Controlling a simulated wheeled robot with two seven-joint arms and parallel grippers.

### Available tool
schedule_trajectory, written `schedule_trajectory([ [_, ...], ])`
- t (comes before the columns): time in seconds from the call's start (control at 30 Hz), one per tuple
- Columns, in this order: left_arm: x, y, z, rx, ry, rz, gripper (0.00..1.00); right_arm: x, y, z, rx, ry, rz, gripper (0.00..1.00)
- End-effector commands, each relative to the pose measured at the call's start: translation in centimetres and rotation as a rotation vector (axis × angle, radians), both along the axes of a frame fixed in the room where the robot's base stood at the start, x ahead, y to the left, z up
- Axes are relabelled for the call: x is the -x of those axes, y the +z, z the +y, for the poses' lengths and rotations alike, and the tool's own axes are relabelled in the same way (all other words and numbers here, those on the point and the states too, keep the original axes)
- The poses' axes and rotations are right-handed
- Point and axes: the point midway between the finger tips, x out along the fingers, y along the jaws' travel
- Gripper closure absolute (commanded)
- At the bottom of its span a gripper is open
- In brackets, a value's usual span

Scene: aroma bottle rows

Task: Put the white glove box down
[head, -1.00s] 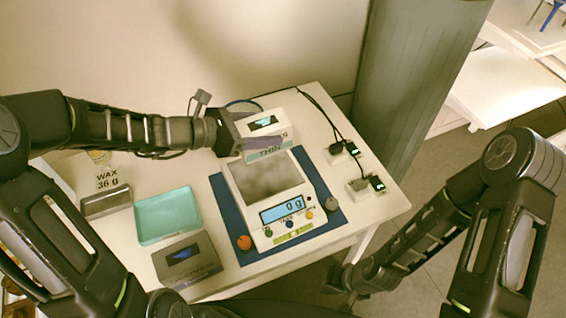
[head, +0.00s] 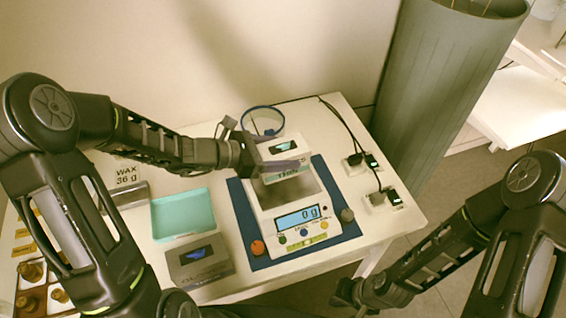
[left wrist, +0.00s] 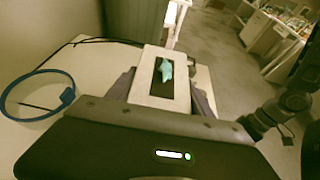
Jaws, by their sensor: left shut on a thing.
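The white glove box (head: 296,143) has a dark opening with blue glove material in it. It also shows in the left wrist view (left wrist: 178,104). My left gripper (head: 272,163) is shut on it, one finger along its near side. The box is over the far part of the grey pan of the white scale (head: 262,208). I cannot tell whether it touches the pan. The scale's display reads 0 g. My right gripper (head: 350,292) hangs low at the bottom, off the table; its fingers are too dark to read.
The scale stands on a blue mat (head: 247,222) with small knobs or balls around it. A teal tray (head: 182,214) and a grey box (head: 199,262) are to its left. A blue hoop (head: 262,108) lies behind. Plugs and cables (head: 375,180) lie right. A grey bin (head: 440,85) stands beyond the table.

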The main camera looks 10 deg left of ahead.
Motion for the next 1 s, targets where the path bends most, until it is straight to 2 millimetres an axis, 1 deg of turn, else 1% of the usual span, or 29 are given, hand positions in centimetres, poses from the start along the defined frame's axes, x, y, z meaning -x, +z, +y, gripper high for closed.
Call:
schedule_trajectory([
  [0.1, 0.0, -0.5, 0.0, 0.002, 0.0, 0.001, 1.0, 0.0, 0.0, 0.0, 0.0, 0.0, 0.0, 1.0],
  [0.3, 0.0, -3.4, -0.1, 0.003, 0.001, 0.003, 1.0, 0.0, 0.1, 0.0, 0.0, 0.0, 0.0, 1.0],
  [0.37, 0.0, -3.9, 0.0, 0.002, -0.001, 0.001, 1.0, 0.0, 0.1, 0.0, 0.0, 0.0, 0.0, 1.0],
  [0.67, 0.0, -4.1, 0.0, 0.001, 0.0, -0.002, 1.0, 0.0, 0.0, 0.0, 0.0, 0.0, 0.0, 1.0],
  [0.77, 0.0, -4.5, 0.0, 0.001, 0.0, -0.002, 1.0, 0.0, -0.3, 0.0, 0.0, 0.0, 0.0, 1.0],
  [0.8, 0.0, -4.6, 0.0, 0.0, 0.0, 0.0, 0.39, 0.0, -0.3, 0.0, -0.001, 0.0, -0.001, 1.0],
  [1.0, 0.0, -4.4, 0.0, 0.0, 0.0, 0.0, 0.23, 0.0, -0.2, 0.0, -0.001, 0.001, -0.001, 1.0],
])
